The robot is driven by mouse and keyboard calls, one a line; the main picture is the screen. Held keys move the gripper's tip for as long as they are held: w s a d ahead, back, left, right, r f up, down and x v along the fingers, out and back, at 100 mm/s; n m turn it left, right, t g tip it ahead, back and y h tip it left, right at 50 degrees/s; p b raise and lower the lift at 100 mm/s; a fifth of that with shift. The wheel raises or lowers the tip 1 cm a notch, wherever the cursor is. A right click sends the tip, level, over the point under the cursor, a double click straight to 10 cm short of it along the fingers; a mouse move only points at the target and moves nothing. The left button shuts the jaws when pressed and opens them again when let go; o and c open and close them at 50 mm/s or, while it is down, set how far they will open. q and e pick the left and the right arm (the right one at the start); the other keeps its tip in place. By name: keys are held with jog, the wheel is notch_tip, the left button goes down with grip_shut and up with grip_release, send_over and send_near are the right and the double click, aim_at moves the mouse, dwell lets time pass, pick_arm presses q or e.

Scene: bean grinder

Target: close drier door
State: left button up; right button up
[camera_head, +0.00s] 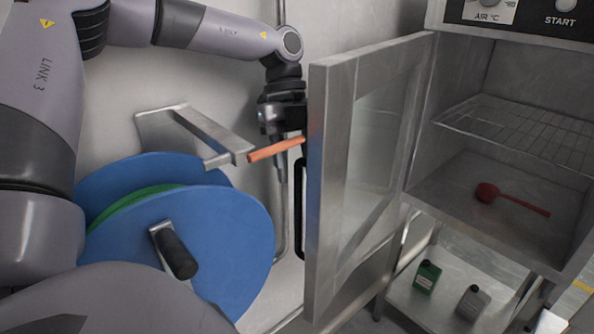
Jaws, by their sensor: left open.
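The drier door (318,180) is a metal frame with a glass pane. It stands wide open, hinged at the left edge of the drier (480,62) and swung out toward me. The dark vertical door handle (299,208) shows at the door's outer side. My left gripper (285,165) is behind the door's free edge, on its outer side, pointing down. It is open, partly hidden by the door, and I cannot tell whether it touches the door. My right gripper is not in view.
A wire rack (520,130) and a red scoop (510,198) are inside the drier. Blue and green discs with a crank handle (174,252) stand at the lower left. A metal bracket (200,133) and an orange rod (275,150) are near my left gripper. Small bottles (427,276) sit below the drier.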

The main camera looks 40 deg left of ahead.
pick_arm(q)
jog(key=shift+x, duration=0.9)
grip_shut()
jog(key=shift+d, duration=0.1)
